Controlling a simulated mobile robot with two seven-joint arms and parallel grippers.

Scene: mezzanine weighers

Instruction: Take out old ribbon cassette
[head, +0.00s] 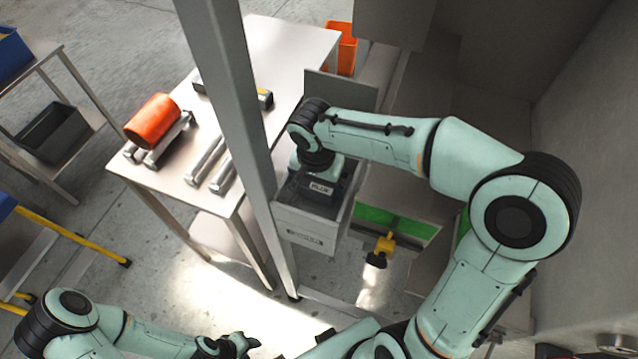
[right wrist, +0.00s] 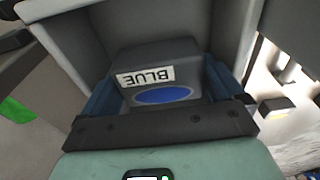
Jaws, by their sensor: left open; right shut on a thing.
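A dark grey ribbon cassette (head: 320,188) with a white BLUE label sits inside an open-topped grey housing (head: 306,236). In the right wrist view the cassette (right wrist: 150,58) shows its label upside down above a blue oval. My right gripper (right wrist: 163,92) reaches into the housing from above and is shut on the cassette, one blue-grey finger at each side. In the head view my right wrist hides the back of the cassette and most of the fingers. My left gripper (head: 243,343) is open and empty at the bottom of the head view, well away from the housing.
A grey post (head: 235,120) stands just left of the housing. Behind it a white table (head: 283,50) holds an orange roll (head: 152,121) and metal bars. A green panel with a yellow-and-black fitting (head: 384,246) is at the right. Open floor lies front left.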

